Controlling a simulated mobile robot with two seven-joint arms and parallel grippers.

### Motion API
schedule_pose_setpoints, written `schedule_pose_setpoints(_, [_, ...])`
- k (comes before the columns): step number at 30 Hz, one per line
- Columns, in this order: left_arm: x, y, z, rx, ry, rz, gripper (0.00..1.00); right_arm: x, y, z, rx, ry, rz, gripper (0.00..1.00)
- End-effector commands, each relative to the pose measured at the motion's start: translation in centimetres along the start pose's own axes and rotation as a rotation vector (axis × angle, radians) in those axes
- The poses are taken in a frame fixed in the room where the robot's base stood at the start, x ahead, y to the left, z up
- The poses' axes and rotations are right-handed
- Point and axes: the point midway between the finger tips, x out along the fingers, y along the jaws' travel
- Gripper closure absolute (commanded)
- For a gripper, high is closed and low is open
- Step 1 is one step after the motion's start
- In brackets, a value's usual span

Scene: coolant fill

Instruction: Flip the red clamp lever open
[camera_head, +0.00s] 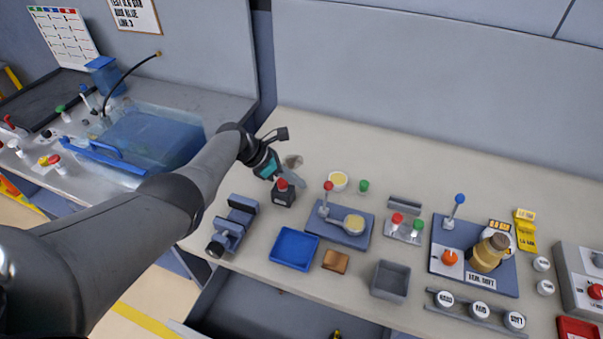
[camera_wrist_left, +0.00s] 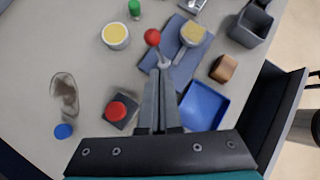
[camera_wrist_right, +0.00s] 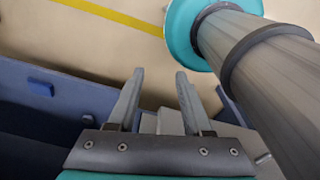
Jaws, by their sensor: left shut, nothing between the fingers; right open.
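The red-knobbed clamp lever (camera_head: 328,186) stands up from a blue-grey plate (camera_head: 330,233) that also carries a round yellow-topped pad (camera_head: 354,223). In the left wrist view the red knob (camera_wrist_left: 152,37) shows just beyond my fingertips. My left gripper (camera_head: 301,183) is shut and empty, a little left of the lever in the head view. In the left wrist view its closed fingers (camera_wrist_left: 161,72) point toward the lever's base; whether they touch it I cannot tell. My right gripper (camera_wrist_right: 159,74) is open and empty, away from the lever.
A red button on a black box (camera_head: 283,192) is close under my left gripper. A blue tray (camera_head: 294,249), a brown block (camera_head: 336,261) and a grey bin (camera_head: 390,281) stand in front. An open drawer (camera_head: 270,305) lies below the bench edge.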

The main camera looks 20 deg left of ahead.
Motion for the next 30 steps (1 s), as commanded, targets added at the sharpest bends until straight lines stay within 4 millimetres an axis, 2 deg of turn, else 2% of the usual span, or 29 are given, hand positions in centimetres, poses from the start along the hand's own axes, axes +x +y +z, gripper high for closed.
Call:
schedule_pose_setpoints(1, [-1.9,0.4,0.5,0.002,-0.001,0.007,1.0,-1.1,-0.2,-0.1,0.001,0.001,-0.003,0.5])
schedule_pose_setpoints(5, [-5.0,0.8,0.7,0.001,0.0,0.007,1.0,-2.3,-0.5,-0.3,0.002,0.002,-0.007,0.5])
schedule_pose_setpoints(12, [-8.2,1.2,0.9,0.002,0.0,0.005,1.0,-2.2,0.6,-0.1,-0.004,-0.001,0.007,0.5])
schedule_pose_setpoints(18, [-9.5,1.4,1.1,0.001,0.0,0.003,1.0,-2.2,0.7,-0.1,-0.004,-0.002,0.008,0.5])
schedule_pose_setpoints(30, [-9.6,1.4,1.1,0.0,0.0,0.002,1.0,-2.2,0.0,-0.2,0.001,0.0,-0.001,0.5])
